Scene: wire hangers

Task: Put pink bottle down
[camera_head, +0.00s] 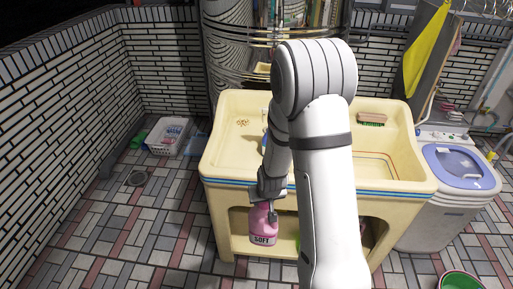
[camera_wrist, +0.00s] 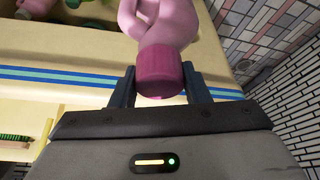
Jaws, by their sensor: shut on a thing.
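The pink bottle (camera_head: 263,225) has a label reading "SOFT" and hangs upright in front of the yellow sink unit (camera_head: 222,165) in the head view. My gripper (camera_head: 266,200) is shut on the upper part of the bottle. In the wrist view, the two dark fingers of my gripper (camera_wrist: 160,88) sit on either side of the bottle's dark pink cap (camera_wrist: 160,70). The paler pink bottle body (camera_wrist: 165,22) extends away beyond the cap. Whether the bottle's base touches anything below cannot be told.
The sink unit has an open lower shelf space behind the bottle. A washing machine (camera_head: 458,168) stands at right, a white basket (camera_head: 170,135) at left, and a green basin (camera_head: 460,281) at bottom right. Tiled floor (camera_head: 150,230) at left is mostly clear.

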